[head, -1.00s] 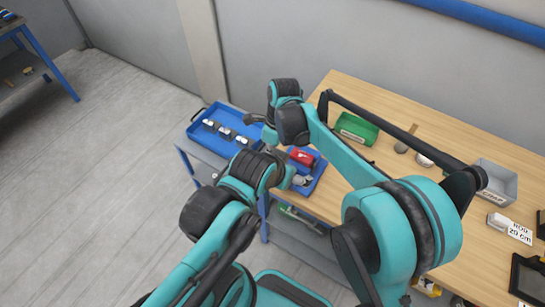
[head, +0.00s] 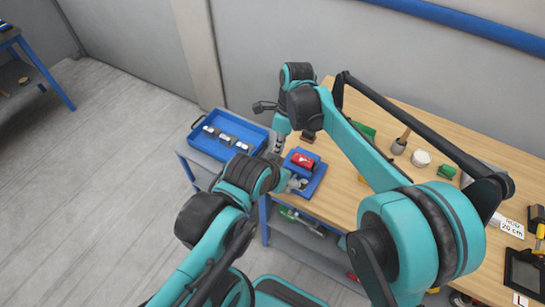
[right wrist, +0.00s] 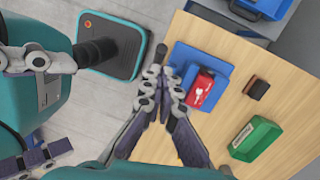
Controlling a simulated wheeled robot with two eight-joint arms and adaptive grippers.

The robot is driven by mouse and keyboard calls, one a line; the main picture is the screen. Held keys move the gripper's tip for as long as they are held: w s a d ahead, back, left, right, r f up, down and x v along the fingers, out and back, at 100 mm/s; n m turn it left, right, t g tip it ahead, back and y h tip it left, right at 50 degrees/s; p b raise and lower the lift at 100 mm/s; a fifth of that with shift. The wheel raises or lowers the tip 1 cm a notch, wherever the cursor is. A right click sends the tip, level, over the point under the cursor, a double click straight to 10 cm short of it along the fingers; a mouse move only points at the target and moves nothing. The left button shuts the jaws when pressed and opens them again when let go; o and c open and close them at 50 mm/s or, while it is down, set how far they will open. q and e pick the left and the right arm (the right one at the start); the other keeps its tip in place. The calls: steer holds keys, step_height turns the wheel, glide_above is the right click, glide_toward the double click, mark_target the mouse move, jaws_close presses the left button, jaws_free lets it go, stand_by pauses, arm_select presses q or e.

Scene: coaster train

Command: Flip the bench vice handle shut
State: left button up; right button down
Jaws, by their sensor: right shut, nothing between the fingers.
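The bench vice, with a red body (head: 303,160) on a blue base (head: 313,183), sits at the near left corner of the wooden bench. In the right wrist view its red body (right wrist: 201,88) and blue base (right wrist: 185,52) lie just beyond my fingertips. A short dark bar (right wrist: 161,53) juts beside the base and may be the handle. Its angle is unclear. My right gripper (head: 277,151) points down left of the vice; in its wrist view the fingers (right wrist: 172,92) are together and empty, overlapping the vice's edge. My left gripper (head: 294,184) appears beside the vice's near side, its fingers unclear.
A blue tray (head: 199,142) with several small parts stands left of the vice. My two arms crowd the space around the vice.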

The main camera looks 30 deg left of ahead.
arm_select(q)
steer(key=shift+w+d+r+p, duration=0.2)
steer(key=shift+w+r+p, duration=0.1)
steer(key=shift+w+r, duration=0.05)
arm_select(e)
steer(key=r, duration=0.1)
steer(key=w+r, duration=0.1)
steer(key=r, duration=0.3)
steer(key=shift+w+r, duration=0.15)
steer(key=shift+w, duration=0.1)
arm_select(q)
steer(key=shift+s, duration=0.1)
